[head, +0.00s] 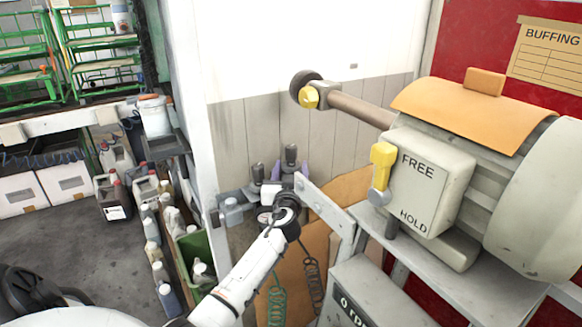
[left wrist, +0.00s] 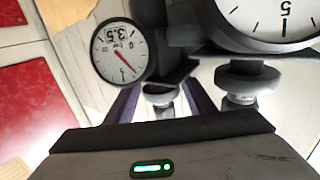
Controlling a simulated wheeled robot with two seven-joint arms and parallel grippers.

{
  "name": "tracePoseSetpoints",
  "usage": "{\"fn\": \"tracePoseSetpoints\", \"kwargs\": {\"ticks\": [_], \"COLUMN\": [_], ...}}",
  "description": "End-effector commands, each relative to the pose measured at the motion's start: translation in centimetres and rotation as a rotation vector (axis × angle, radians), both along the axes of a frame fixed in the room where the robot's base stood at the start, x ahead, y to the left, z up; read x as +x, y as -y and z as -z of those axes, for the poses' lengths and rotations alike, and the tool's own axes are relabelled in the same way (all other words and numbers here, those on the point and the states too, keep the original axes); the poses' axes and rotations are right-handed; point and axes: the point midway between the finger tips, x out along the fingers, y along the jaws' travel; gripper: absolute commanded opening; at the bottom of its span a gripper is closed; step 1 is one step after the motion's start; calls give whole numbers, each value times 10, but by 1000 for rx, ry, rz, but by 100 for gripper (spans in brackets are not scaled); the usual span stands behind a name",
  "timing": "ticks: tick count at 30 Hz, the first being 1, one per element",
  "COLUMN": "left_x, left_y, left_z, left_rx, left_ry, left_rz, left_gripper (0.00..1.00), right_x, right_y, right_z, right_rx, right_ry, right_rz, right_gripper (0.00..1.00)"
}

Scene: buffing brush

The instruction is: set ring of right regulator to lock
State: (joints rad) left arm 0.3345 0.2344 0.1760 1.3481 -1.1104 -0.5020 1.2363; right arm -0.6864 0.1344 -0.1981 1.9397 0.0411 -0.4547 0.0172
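Two regulators with dark knobs stand by the wall in the head view: the left regulator (head: 258,173) and the right regulator (head: 291,155). My left gripper (head: 288,171) is at the right one, with purple fingers partly hidden by my wrist. In the left wrist view my left gripper (left wrist: 160,103) is open, its fingers on either side of a round metal ring or knob (left wrist: 160,90). I cannot tell whether they touch it. A small gauge (left wrist: 120,52) and a larger gauge (left wrist: 270,15) are just beyond. Lock markings are not readable. My right gripper is not in view.
A grey machine (head: 440,180) with a yellow lever (head: 381,165) marked FREE and HOLD stands to the right on a metal frame. A green crate (head: 197,250) and several bottles are on the floor at left.

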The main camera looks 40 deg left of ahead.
Motion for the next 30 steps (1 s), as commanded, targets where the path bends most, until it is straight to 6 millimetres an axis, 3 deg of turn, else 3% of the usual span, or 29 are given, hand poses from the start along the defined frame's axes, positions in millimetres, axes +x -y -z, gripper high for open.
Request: {"fn": "tracePoseSetpoints", "kwargs": {"ticks": [11, 24, 30], "left_x": [-6, -65, -77], "left_y": [5, 54, 65], "left_z": [-4, -2, -3], "left_rx": [4, 0, 2], "left_ry": [7, 5, 4], "left_rz": [1, 0, 0], "left_gripper": [49, 49, 49], "right_x": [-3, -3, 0], "right_y": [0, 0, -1], "right_z": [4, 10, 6], "right_rx": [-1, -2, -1], "right_ry": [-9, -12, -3], "right_rz": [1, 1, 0], "right_gripper": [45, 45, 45]}}
